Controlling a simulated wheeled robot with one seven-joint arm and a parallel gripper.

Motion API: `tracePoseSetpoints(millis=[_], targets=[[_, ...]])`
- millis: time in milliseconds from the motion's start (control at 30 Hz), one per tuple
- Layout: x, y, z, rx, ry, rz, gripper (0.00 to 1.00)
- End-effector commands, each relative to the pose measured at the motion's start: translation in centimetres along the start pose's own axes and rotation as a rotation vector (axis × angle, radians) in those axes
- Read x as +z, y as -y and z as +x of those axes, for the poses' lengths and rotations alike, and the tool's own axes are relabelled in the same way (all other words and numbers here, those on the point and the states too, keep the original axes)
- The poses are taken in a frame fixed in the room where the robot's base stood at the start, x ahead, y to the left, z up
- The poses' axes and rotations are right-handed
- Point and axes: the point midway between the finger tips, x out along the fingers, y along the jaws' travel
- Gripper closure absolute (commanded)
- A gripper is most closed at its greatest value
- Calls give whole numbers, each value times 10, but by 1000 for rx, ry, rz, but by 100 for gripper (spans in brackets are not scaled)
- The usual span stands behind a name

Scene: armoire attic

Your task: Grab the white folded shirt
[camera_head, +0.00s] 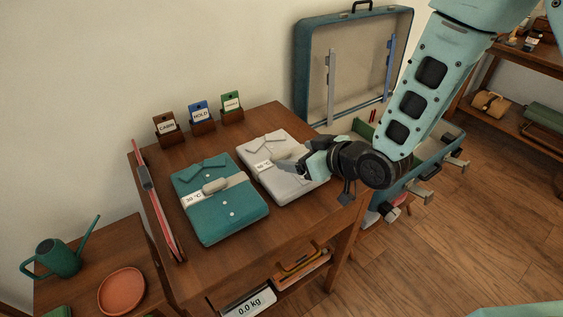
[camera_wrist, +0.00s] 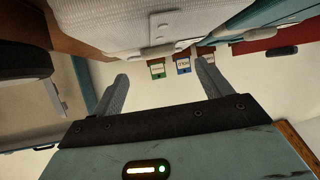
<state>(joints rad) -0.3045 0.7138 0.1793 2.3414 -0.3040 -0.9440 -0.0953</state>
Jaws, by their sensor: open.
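The white folded shirt (camera_head: 273,145) lies on the wooden table, to the right of a teal folded shirt (camera_head: 222,215). It has a paper band with a label and a pale toggle-like grip. My gripper (camera_head: 292,160) is over its right part, close to the band; whether it touches is unclear. In the wrist view the white shirt (camera_wrist: 130,18) fills the top, upside down, and its pale grip (camera_wrist: 157,50) shows just beyond and between my spread fingers (camera_wrist: 163,82). My gripper is open and empty. It hides part of the shirt's right side in the head view.
Three tag holders, including one marked HOLD (camera_head: 201,116), stand at the table's back. A red-edged flat item (camera_head: 158,205) leans at the left edge. An open teal suitcase (camera_head: 300,70) stands behind and right. The table's front strip (camera_head: 285,232) is clear.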

Motion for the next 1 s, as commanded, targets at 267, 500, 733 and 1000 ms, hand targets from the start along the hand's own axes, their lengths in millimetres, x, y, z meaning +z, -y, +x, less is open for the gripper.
tracePoseSetpoints(millis=[267,500,733,1000], targets=[[1,-2,38,-1,0,0,22],[2,-2,50,-1,1,0,22],[2,-2,50,0,0,0,50],[1,-2,50,0,-1,0,76]])
